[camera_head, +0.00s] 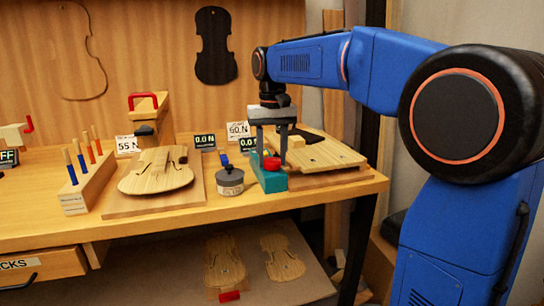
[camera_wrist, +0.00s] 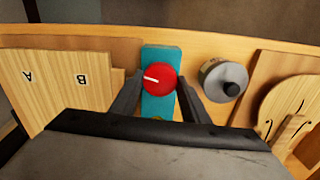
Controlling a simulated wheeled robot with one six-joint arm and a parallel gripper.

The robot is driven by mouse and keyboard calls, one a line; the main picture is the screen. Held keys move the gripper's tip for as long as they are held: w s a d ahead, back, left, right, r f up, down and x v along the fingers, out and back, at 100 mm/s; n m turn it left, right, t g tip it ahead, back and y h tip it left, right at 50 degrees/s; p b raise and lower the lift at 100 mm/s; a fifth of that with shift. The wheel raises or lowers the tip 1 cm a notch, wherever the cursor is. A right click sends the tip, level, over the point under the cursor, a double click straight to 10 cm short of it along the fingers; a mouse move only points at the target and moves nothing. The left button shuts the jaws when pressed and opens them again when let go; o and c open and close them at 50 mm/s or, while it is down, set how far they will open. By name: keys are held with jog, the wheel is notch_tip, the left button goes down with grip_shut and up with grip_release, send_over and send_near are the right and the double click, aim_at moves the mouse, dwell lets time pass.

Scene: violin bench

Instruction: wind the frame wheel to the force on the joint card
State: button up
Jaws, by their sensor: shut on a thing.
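The red wheel (camera_wrist: 160,78) with a white pointer line sits on a teal frame (camera_wrist: 160,53). In the wrist view the pointer points left and slightly up. My gripper (camera_wrist: 160,85) has one finger on each side of the wheel and is shut on it. In the head view my gripper (camera_head: 271,152) comes down from above onto the red wheel (camera_head: 272,163) at the teal frame (camera_head: 268,179). A card behind it (camera_head: 238,129) seems to read 60 N, partly hidden. The display (camera_head: 248,143) beside the frame reads 0.0 N.
Pale boards (camera_head: 325,155) marked A and B lie right of the frame. Left are a grey pot (camera_head: 230,182), a violin plate (camera_head: 155,173), a 55 N card (camera_head: 127,145), another 0.0 N display (camera_head: 205,140) and a tool rack (camera_head: 88,190). The front bench edge is clear.

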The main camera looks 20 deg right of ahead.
aim_at(272, 160)
jog(key=o, duration=1.1)
jog(key=shift+c, duration=0.2)
notch_tip(272, 160, up, 17)
jog(key=shift+r, duration=0.2)
dwell(0.9)
